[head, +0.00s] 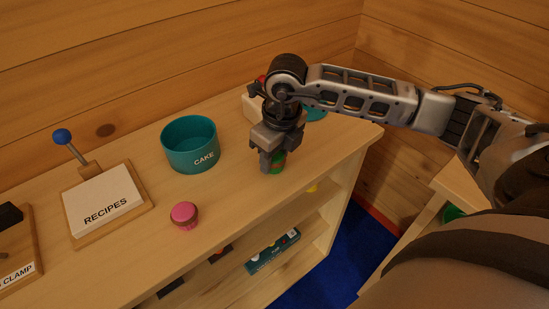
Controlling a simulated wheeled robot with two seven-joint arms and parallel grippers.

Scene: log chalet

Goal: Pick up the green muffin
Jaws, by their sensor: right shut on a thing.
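The green muffin (280,157) is at the right part of the wooden shelf top, mostly hidden by my right gripper. My right gripper (272,163) points down over it with its fingers shut on it. I cannot tell whether the muffin touches the shelf top or is slightly above it. My left gripper is not in view.
A pink muffin (184,216) stands left of the gripper. Behind it is a teal bowl marked CAKE (190,147). A RECIPES board (104,204) with a blue-knobbed lever is further left. Items partly hide behind my right gripper. Lower shelves hold a teal box (272,252).

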